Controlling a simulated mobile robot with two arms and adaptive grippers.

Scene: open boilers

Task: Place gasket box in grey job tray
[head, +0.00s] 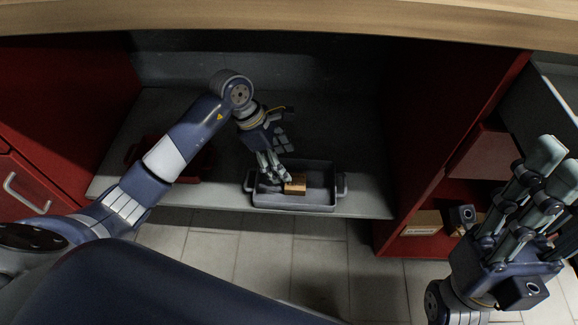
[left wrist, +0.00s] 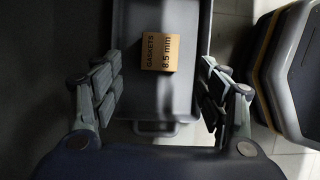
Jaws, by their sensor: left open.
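The gasket box (head: 295,185) is a small brown carton lying inside the grey job tray (head: 318,206). In the left wrist view the box (left wrist: 160,52) reads "GASKETS 8.5 mm" and rests on the floor of the tray (left wrist: 186,97). The tray has a handle at each end and stands on a low grey shelf. My left gripper (head: 276,175) is just above the tray, at the left side of the box. In the left wrist view its fingers are spread wide, with nothing between the tips. My right gripper (head: 530,190) is at the right, far from the tray, with its fingers apart and empty.
The grey shelf (head: 365,200) lies under a wooden worktop (head: 300,20). A dark red tray (head: 190,165) sits on the shelf behind my left arm. Red cabinets (head: 455,100) flank the opening. A labelled box (head: 422,223) stands low at the right. The tiled floor in front is clear.

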